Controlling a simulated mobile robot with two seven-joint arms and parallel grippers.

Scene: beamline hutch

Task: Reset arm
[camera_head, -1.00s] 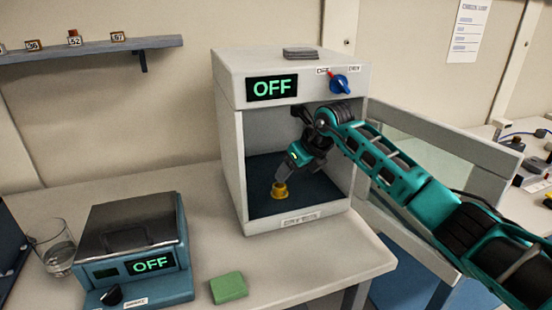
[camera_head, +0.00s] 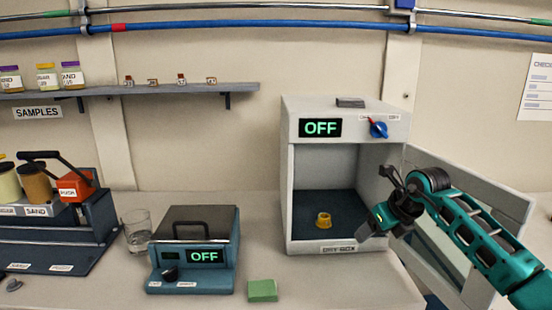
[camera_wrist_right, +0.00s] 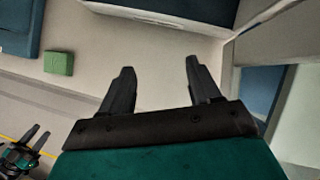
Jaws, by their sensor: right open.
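My right gripper (camera_head: 382,235) is in front of the right side of a white box oven (camera_head: 340,247), outside its opening. It is empty, and its fingers stand apart in the right wrist view (camera_wrist_right: 160,66). A small brass-coloured cup (camera_head: 323,220) stands upright on the dark floor inside the box, apart from the gripper. The box door (camera_head: 490,195) is swung open to the right, behind my right arm. My left gripper shows small at the lower left of the right wrist view (camera_wrist_right: 36,137); its two fingers look apart and empty.
The box display (camera_head: 320,128) reads OFF, with a blue knob (camera_head: 379,129) beside it. On the bench are a blue hotplate-like device (camera_head: 193,280), also OFF, a glass (camera_head: 137,232), a green block (camera_head: 262,290) and a sample rack (camera_head: 60,235). The front bench right of the block is clear.

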